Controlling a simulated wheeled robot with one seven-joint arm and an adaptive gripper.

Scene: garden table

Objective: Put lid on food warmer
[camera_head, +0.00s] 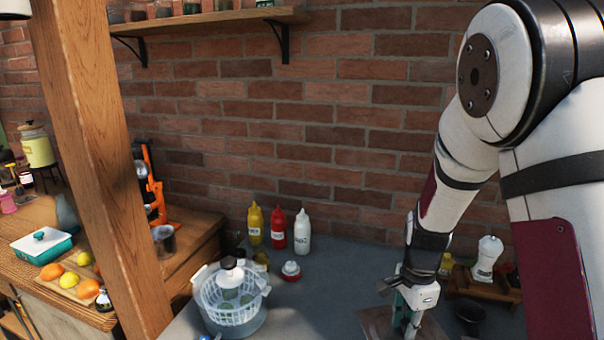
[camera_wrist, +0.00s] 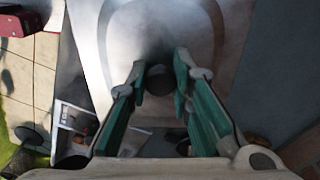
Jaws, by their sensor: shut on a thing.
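My gripper (camera_wrist: 160,72) has its two green fingers on either side of a dark round knob (camera_wrist: 159,82) in the wrist view, shut on it. The knob sits on a broad, shiny grey surface that looks like the lid (camera_wrist: 125,40). In the head view my gripper (camera_head: 407,325) points down at the lower edge, right of centre. A brownish, shiny surface, probably the lid (camera_head: 375,322), shows beside it and is cut off by the frame. I cannot clearly make out the food warmer's body in either view.
A white basket (camera_head: 228,308) with a lidded top stands left on the grey counter (camera_head: 320,285). Yellow (camera_head: 255,225), red (camera_head: 278,230) and white (camera_head: 302,231) bottles stand by the brick wall. A dark bowl (camera_head: 469,314) and a wooden rack (camera_head: 487,287) are right of my gripper. A wooden post (camera_head: 95,150) rises left.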

